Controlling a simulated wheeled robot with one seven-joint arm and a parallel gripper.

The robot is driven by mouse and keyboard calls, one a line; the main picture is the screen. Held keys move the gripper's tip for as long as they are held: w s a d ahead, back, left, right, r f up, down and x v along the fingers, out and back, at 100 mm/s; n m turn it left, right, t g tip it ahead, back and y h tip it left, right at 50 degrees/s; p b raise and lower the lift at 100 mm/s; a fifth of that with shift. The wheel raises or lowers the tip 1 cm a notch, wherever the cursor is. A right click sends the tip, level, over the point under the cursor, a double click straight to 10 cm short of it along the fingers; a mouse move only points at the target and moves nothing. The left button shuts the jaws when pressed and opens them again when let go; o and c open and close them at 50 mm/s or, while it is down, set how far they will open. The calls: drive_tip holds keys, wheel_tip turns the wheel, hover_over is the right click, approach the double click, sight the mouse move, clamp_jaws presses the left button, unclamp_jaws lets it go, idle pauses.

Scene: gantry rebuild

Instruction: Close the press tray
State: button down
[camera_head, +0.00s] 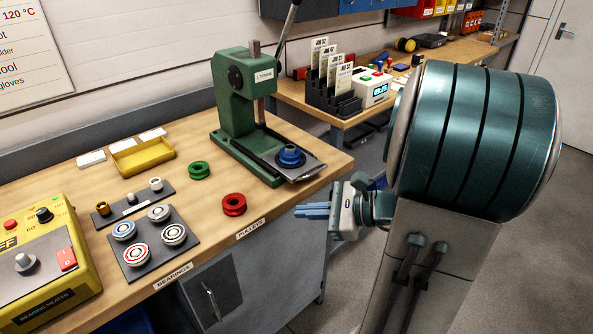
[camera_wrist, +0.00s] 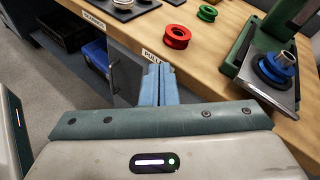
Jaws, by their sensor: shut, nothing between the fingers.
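The green press (camera_head: 240,95) stands at the right end of the wooden bench. Its metal tray (camera_head: 307,170) is slid out toward the bench's front edge. A blue pulley (camera_head: 290,155) with a metal piece in its middle sits on the tray. In the wrist view the tray (camera_wrist: 282,97) and the blue pulley (camera_wrist: 275,70) are at the right. My gripper (camera_head: 303,211) is in front of the bench edge, apart from the tray and a little below and right of it. Its blue fingers (camera_wrist: 160,85) are together with nothing between them.
A red pulley (camera_head: 234,204) and a green pulley (camera_head: 199,170) lie left of the press. Several bearings lie on a dark mat (camera_head: 136,262), with a yellow bearing heater (camera_head: 40,255) further left. A second bench (camera_head: 345,121) with a card rack stands behind. Floor is clear between benches.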

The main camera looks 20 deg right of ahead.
drive_tip(key=w+d+f+m+t+h+b, duration=0.1)
drive_tip(key=d+f+m+t+h, duration=0.15)
drive_tip(key=d+m+t, duration=0.35)
drive_tip(key=w+d+f+m+t+h+b, duration=0.1)
drive_tip(key=d+f+m+t+h+b, duration=0.2)
drive_tip(key=d, duration=0.6)
drive_tip(key=g+p, duration=0.1)
drive_tip(key=p, duration=0.1)
approach(311, 169)
drive_tip(key=shift+m+y, duration=0.25)
drive_tip(key=shift+m, duration=0.05)
drive_tip(key=x, duration=0.6)
drive_tip(key=shift+w+f, duration=0.1)
drive_tip(key=shift+w, duration=0.3)
drive_tip(key=x, duration=0.5)
drive_tip(key=shift+s+d, duration=0.1)
